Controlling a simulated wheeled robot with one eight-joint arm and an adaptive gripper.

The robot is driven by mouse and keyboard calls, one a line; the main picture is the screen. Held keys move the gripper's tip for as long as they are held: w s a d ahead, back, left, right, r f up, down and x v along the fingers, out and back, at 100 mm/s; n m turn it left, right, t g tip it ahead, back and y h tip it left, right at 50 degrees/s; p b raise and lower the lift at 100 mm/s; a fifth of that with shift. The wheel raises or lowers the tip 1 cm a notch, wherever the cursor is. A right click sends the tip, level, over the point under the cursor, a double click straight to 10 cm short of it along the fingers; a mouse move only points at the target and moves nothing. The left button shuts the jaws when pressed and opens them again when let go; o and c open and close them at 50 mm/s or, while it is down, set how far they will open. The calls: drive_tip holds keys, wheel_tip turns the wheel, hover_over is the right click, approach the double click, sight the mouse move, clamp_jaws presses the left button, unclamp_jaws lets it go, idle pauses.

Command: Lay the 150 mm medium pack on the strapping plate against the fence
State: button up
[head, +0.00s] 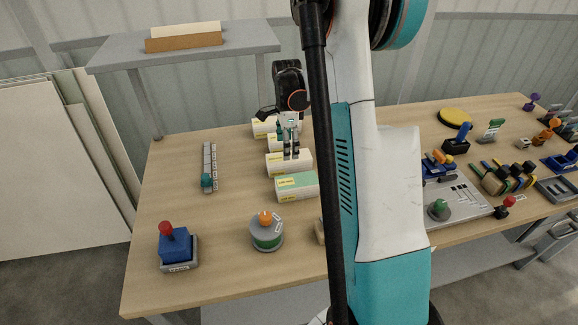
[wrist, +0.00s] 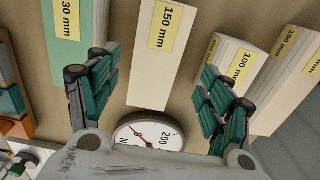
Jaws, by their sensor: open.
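Several white packs with yellow labels stand in a row on the wooden table. In the wrist view, the pack (wrist: 151,82) labelled 150 mm lies between the two teal-padded fingers of my gripper (wrist: 160,78), with gaps on both sides. My gripper is open and empty. In the head view my gripper (head: 291,151) is over the row, close to a white pack (head: 290,168). I cannot tell its exact height above the packs. The strapping plate and fence cannot be picked out for certain; my arm hides part of the table.
A green-topped pack (head: 297,187) is at the row's front. A round dial (wrist: 148,135) shows between the fingers in the wrist view. A blue block with a red knob (head: 175,245) and a round orange-knobbed piece (head: 266,233) stand in front.

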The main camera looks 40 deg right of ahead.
sight(289, 163)
drive_tip(key=shift+s+d+f+b, duration=0.15)
drive_tip(key=shift+f+b, duration=0.5)
drive_tip(key=shift+f, duration=0.75)
drive_tip(key=shift+s+f+b, duration=0.1)
drive_tip(key=shift+f+b, duration=0.55)
drive_tip(key=shift+f, duration=0.7)
drive_tip(key=c, duration=1.4)
drive_tip(key=shift+r, duration=0.1)
